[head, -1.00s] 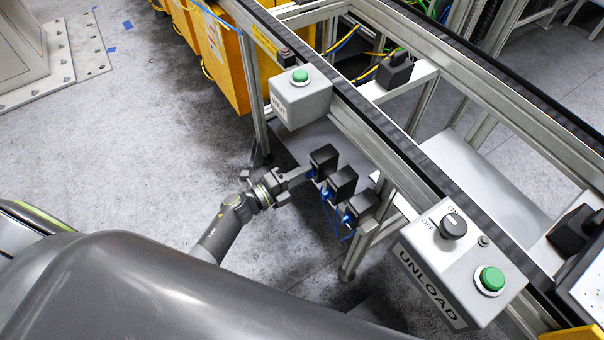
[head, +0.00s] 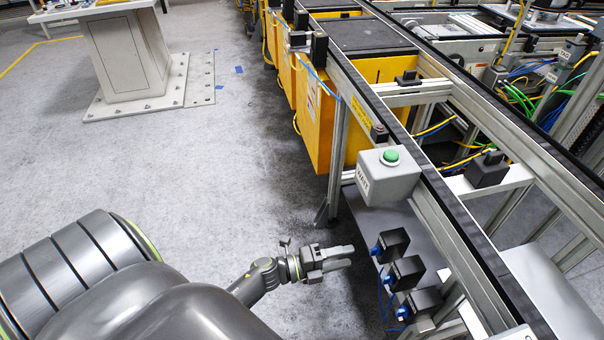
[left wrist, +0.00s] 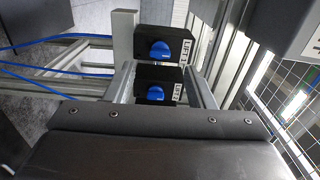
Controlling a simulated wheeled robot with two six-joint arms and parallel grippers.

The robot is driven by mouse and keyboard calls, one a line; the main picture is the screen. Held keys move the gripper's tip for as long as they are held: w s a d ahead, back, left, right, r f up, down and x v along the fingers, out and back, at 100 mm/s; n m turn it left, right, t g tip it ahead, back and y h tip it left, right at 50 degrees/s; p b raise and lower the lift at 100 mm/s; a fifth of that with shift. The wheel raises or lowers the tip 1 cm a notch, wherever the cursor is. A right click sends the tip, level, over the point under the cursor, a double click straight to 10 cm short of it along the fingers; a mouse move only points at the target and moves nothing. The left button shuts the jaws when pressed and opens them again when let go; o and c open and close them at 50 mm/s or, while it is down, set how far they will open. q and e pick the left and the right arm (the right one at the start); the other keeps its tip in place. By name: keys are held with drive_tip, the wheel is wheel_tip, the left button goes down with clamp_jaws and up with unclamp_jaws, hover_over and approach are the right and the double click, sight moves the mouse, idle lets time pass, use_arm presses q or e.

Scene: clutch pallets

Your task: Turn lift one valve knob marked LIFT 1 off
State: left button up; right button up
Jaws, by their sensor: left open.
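Three black valve boxes with blue knobs stand in a row beside the frame: the far box (head: 391,242), the middle box (head: 406,271) and the near box (head: 421,301). In the left wrist view two blue knobs show, an upper one (left wrist: 159,49) and a lower one (left wrist: 155,93). My right gripper is out of view.
A grey WAIT box (head: 388,180) with a green button is mounted on the rail above the valves. Aluminium rails (head: 465,235) run along the right. Yellow cabinets (head: 330,125) stand behind. Blue hoses hang by the valves.

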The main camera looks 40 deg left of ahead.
use_arm(q)
drive_tip(key=b+v, duration=0.1)
drive_tip(key=v, duration=0.9)
drive_tip(key=shift+s+a, duration=0.25)
drive_tip(key=a+f+n+y+p, duration=0.2)
drive_tip(key=a+f+n+y, duration=0.45)
drive_tip(key=f+n, duration=0.35)
drive_tip(key=s+f+n+g+y+p, duration=0.2)
drive_tip(key=s+f+n+g+y, duration=0.4)
drive_tip(key=s+f+n, duration=0.5)
drive_tip(key=s+a+f+g, duration=0.1)
drive_tip(key=s+f+g, duration=0.1)
drive_tip(key=s+f, duration=0.3)
drive_tip(key=shift+s+f+n+p, duration=0.3)
drive_tip(key=shift+s+f+n, duration=0.1)
drive_tip(key=shift+s, duration=0.25)
drive_tip(key=s+d+f+n+g, duration=0.1)
drive_tip(key=s, duration=0.3)
drive_tip(key=s+d+f+n+g, duration=0.1)
drive_tip(key=s+d+g, duration=0.1)
drive_tip(key=s, duration=0.2)
drive_tip(key=s+d+f+n+g+p, duration=0.1)
drive_tip(key=s+f+n+g, duration=0.1)
drive_tip(key=s, duration=0.2)
drive_tip(key=shift+s+d+h, duration=0.15)
drive_tip(key=shift+h, duration=0.1)
drive_tip(key=shift+c, duration=0.3)
